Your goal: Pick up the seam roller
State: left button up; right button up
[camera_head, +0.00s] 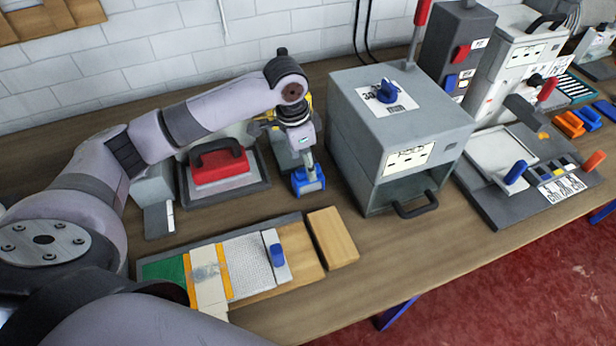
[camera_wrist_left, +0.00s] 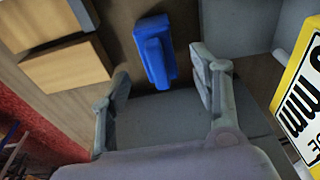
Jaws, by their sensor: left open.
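A blue piece (camera_head: 308,181), which looks like the seam roller, is on the wooden bench just left of the grey box. My left gripper (camera_head: 304,156) is above it, pointing down. In the left wrist view, the blue piece (camera_wrist_left: 155,50) shows beyond and between the two fingertips of my left gripper (camera_wrist_left: 160,78). The fingers are apart and nothing is held between them. I cannot tell the exact height gap from fingertips to the blue piece. My right gripper is not in view.
A grey box (camera_head: 400,120) with an open front stands close right of the gripper. A red-topped press (camera_head: 220,168) is to the left. In front are a sample board (camera_head: 290,284) with a blue knob (camera_head: 277,254) and a wooden block (camera_head: 333,238). A white brick wall is behind.

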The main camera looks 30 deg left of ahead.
pick_arm(q)
jog(key=shift+d+f, duration=0.1)
jog(key=shift+f, duration=0.6)
jog(key=shift+d+f, duration=0.1)
jog(key=shift+f, duration=0.1)
jog(key=f, duration=0.1)
jog(key=f+p, duration=0.1)
jog(key=f, duration=0.3)
jog(key=shift+w+d+p, duration=0.3)
jog(key=shift+w+p, duration=0.05)
jog(key=shift+w, duration=0.05)
jog(key=shift+r, duration=0.1)
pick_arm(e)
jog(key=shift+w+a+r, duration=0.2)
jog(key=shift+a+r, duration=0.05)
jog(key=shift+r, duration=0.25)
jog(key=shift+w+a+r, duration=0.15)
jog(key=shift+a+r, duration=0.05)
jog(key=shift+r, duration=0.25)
pick_arm(q)
jog(key=shift+c, duration=0.4)
jog(key=c, duration=0.5)
grip_shut()
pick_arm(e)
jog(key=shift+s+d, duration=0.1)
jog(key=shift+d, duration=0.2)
